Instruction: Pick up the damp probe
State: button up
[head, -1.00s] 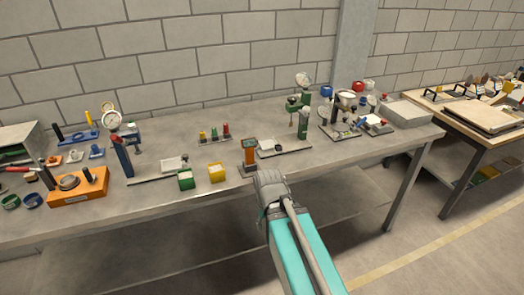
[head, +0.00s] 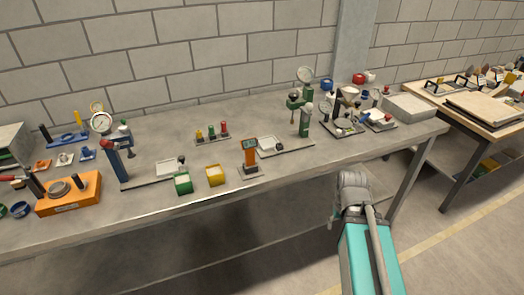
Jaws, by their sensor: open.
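An orange upright handheld device with a dark screen (head: 250,154), which looks like the damp probe, stands on a small grey base near the front edge of the workbench, at the middle of the head view. Nothing covers it. My gripper (head: 353,181) is in front of the bench edge, well to the right of the device and apart from it. I see it from behind, with its fingertips mostly hidden. It is open, and I see nothing held in it.
A yellow block (head: 215,175) and a green block (head: 183,183) stand left of the device. A green dial stand (head: 304,118) is behind it to the right. An orange box (head: 68,194) is at the far left. The bench front right of the device is clear.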

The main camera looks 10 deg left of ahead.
aim_at(249, 145)
jog(key=z, duration=0.3)
jog(key=k, duration=1.65)
jog(key=u, duration=0.65)
jog(key=i, duration=1)
jog(key=u, duration=0.05)
